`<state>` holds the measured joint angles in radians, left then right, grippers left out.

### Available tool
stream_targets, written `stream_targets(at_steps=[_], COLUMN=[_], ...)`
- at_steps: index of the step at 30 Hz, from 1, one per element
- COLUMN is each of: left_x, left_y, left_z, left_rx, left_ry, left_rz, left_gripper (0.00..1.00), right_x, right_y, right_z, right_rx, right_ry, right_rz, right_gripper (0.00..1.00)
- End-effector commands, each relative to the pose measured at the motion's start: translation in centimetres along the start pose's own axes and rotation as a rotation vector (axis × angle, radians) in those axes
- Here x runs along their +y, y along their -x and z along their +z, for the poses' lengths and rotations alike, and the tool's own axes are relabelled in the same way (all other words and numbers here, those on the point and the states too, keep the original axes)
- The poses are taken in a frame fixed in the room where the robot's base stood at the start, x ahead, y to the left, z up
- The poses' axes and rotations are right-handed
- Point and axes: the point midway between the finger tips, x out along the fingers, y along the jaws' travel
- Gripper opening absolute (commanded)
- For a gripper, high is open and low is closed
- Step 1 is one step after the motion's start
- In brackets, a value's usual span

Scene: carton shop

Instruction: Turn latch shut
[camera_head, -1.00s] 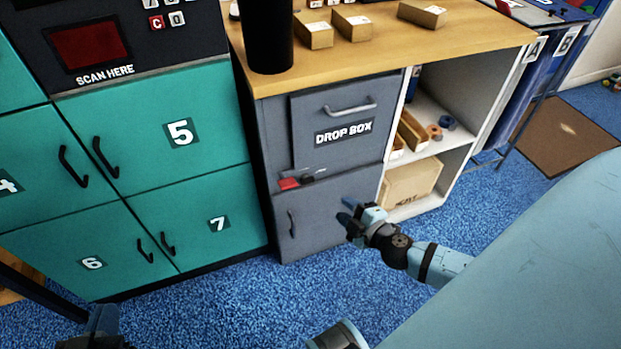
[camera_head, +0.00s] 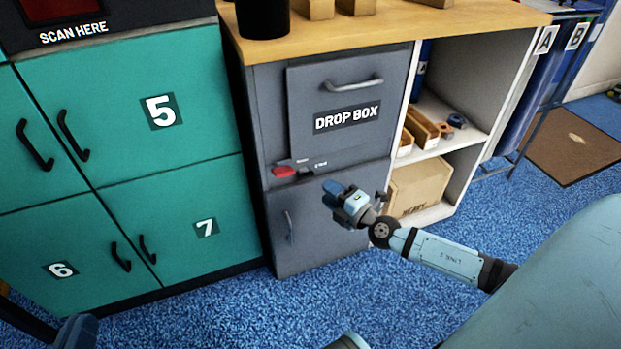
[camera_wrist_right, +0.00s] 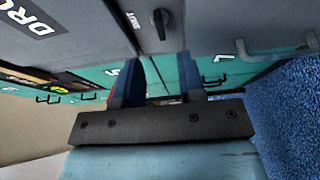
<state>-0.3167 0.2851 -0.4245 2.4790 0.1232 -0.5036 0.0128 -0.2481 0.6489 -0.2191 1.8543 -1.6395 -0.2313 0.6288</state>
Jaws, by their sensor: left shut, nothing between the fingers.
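The latch (camera_head: 288,171) has a red end and a dark middle, and sits on the grey cabinet just below the drop box panel (camera_head: 335,150). In the right wrist view a dark knob (camera_wrist_right: 160,22) on the grey front has the word SHUT beside it. My right gripper (camera_head: 340,195) is to the right of and a little below the latch, apart from it. In the right wrist view its two blue fingers (camera_wrist_right: 161,72) are spread with nothing between them. My left gripper (camera_head: 76,332) is shut and empty at the lower left edge, partly cut off.
Teal lockers (camera_head: 140,120) with black handles stand left of the grey cabinet. A lower grey door (camera_head: 315,240) with a handle is under the latch. A white shelf (camera_head: 470,150) holding a carton (camera_head: 418,188) stands to the right. Blue carpet (camera_head: 240,315) in front is clear.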

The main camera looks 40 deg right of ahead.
Motion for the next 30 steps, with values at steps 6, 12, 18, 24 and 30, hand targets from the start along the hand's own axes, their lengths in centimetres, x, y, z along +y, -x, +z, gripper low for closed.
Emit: stream_targets(at_steps=[6, 12, 18, 24, 30], left_x=[0.3, 0.5, 0.5, 0.5, 0.5], left_y=[0.1, 0.2, 0.2, 0.2, 0.2], left_z=[-0.1, -0.1, -0.1, 0.0, 0.2], left_rx=[-0.019, -0.023, -0.024, -0.026, -0.03], left_ry=[0.038, 0.052, 0.055, 0.056, 0.057], left_rz=[0.001, 0.003, 0.003, 0.003, 0.002], left_gripper=[0.0, 0.0, 0.0, 0.0, 0.0], right_x=[0.1, 0.0, 0.0, 0.0, 0.0], right_y=[-4.5, -6.8, -7.5, -7.5, -7.5], right_z=[0.0, 0.0, 0.0, 0.0, 0.0], right_rx=[-0.002, -0.001, 0.0, 0.0, 0.0], right_ry=[-0.002, -0.001, 0.0, 0.0, 0.0], right_rz=[0.001, 0.0, 0.0, -0.001, -0.001], right_gripper=[0.36, 0.36, 0.36, 0.34, 0.0])
